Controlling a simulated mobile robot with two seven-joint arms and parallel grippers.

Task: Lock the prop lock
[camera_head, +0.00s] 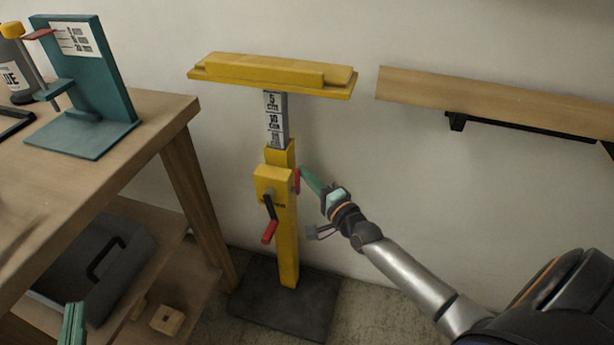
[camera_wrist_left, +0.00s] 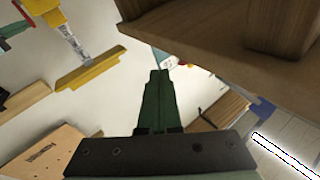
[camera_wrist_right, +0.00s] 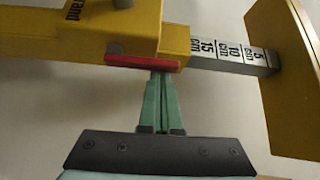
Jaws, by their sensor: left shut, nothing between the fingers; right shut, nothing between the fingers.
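The prop is a yellow post (camera_head: 287,245) with a yellow top beam (camera_head: 270,74) and a grey centimetre scale (camera_head: 276,118). A small red lever (camera_head: 297,181), apparently the lock, sits on the post's right side; it shows as a red bar in the right wrist view (camera_wrist_right: 142,63). My right gripper (camera_head: 305,173) is shut and empty, its fingertips right at the lever; whether they touch, I cannot tell. A crank with a red handle (camera_head: 269,232) hangs on the post's front. My left gripper (camera_head: 74,318) is shut and empty, low at the left by the workbench.
A wooden workbench (camera_head: 165,108) stands left, holding a teal stand (camera_head: 85,60). A grey case (camera_head: 90,260) lies on its lower shelf. A wooden wall shelf (camera_head: 490,100) is at right. The prop's dark base plate (camera_head: 310,310) rests on the floor.

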